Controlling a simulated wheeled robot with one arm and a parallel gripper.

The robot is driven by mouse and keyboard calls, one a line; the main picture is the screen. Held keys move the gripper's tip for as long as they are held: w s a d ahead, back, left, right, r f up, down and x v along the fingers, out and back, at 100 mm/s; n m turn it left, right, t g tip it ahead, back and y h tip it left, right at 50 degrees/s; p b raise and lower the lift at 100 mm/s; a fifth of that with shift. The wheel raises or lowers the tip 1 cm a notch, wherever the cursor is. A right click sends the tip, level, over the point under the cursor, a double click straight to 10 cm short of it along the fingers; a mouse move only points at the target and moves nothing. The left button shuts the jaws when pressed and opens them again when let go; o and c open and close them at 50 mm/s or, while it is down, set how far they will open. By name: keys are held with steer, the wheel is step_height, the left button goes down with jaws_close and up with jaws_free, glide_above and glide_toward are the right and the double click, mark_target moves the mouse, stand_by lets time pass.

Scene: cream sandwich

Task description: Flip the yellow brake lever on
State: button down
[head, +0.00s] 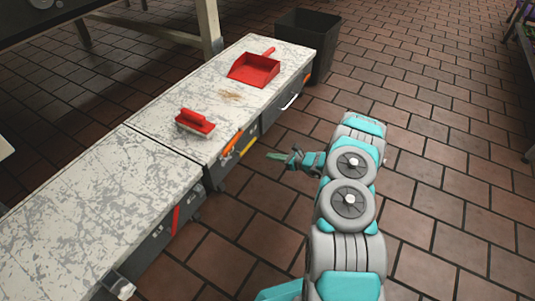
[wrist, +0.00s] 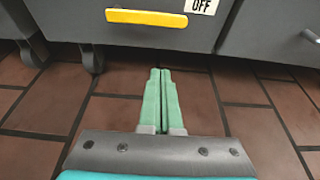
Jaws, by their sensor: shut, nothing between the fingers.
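In the wrist view the lever (wrist: 147,17) is a horizontal yellow bar at the top, left of a white label reading OFF (wrist: 203,6). My gripper (head: 268,155) is in front of that side, a little to the right of the lever in the head view. In the wrist view its green fingers (wrist: 160,70) are together and empty, pointing toward the cabinet's lower edge, below and apart from the lever.
A red brush (head: 195,122) and a red dustpan (head: 254,69) lie on the cabinet top. A second cabinet (head: 90,220) adjoins at lower left. A dark bin (head: 308,42) stands at the far end. The tiled floor (head: 430,120) at right is open.

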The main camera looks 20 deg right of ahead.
steer(key=x, duration=0.9)
steer(key=shift+s+d+r, duration=0.1)
steer(key=shift+s+r, duration=0.1)
steer(key=shift+r, duration=1.9)
steer(key=shift+d, duration=0.1)
